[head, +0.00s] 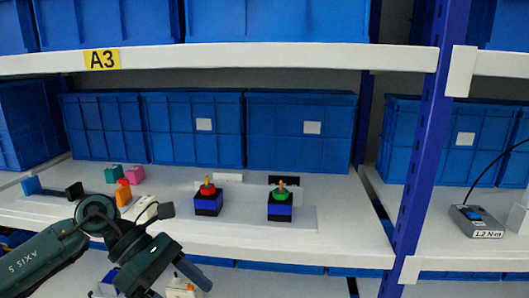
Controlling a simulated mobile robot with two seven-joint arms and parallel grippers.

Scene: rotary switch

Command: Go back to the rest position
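Two rotary switches stand upright on the middle shelf. One has a red top with a yellow pointer (208,200). The other, to its right, has a green top with a yellow pointer (280,204). Each has a blue and black box body. My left arm comes in from the lower left, and its gripper end (150,262) is low, in front of the shelf edge. It is apart from both switches in the picture. Its fingertips cannot be made out clearly, so I cannot tell if it is open or shut. My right gripper is not in view.
Blue bins (193,130) line the back of the middle shelf (345,230). Small green, pink and orange parts (124,193) sit at its left. A blue upright post (424,140) divides the rack. A grey device marked 1.2 N·m (477,222) lies on the right shelf.

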